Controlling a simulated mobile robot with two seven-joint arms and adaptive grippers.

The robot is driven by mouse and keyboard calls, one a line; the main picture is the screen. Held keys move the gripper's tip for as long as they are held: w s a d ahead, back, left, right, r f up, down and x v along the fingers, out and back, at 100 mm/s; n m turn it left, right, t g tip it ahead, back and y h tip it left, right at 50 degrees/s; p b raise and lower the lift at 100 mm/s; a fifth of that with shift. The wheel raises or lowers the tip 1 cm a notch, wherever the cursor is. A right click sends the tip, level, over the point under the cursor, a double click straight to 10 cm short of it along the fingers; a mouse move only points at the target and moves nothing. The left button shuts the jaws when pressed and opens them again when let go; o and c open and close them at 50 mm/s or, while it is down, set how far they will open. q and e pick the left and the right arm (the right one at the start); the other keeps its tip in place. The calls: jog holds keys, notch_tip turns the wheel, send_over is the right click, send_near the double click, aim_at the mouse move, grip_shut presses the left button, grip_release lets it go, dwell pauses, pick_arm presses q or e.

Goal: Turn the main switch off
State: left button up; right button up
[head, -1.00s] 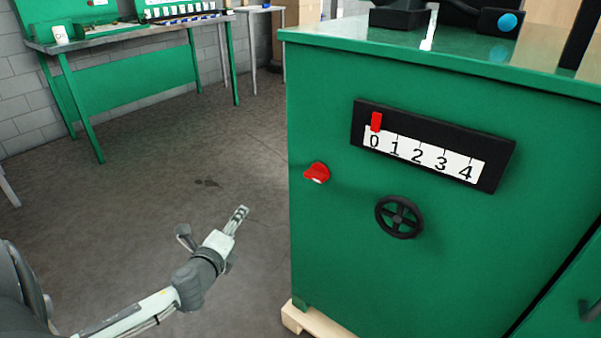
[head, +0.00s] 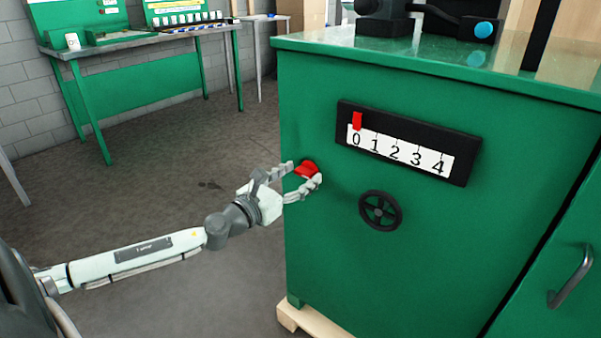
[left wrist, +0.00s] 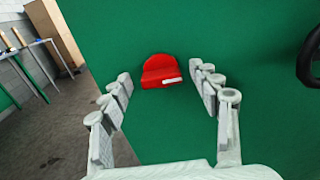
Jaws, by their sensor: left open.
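The main switch (head: 306,168) is a red rotary knob on the left part of the green machine cabinet's front. It also shows in the left wrist view as a red knob (left wrist: 160,69) with a white mark at its lower right. My left gripper (head: 305,172) is open at the switch, with its fingers on either side of it in the head view. In the left wrist view the left gripper (left wrist: 165,82) has its fingers spread left and right below the knob, with green showing between. Contact with the knob cannot be made out. My right gripper is not in view.
A black handwheel (head: 380,210) and a scale plate (head: 408,143) with a red pointer at 0 sit right of the switch. A metal handle (head: 571,277) is at the lower right. A green workbench (head: 140,85) stands at the back left. The floor between is clear.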

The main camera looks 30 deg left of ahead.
pick_arm(q)
jog(key=shift+w+d, duration=0.1)
jog(key=shift+w, duration=0.3)
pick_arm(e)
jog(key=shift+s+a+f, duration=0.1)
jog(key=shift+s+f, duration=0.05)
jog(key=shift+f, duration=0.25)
pick_arm(q)
jog(key=c, duration=1.2)
jog(key=shift+o, duration=0.2)
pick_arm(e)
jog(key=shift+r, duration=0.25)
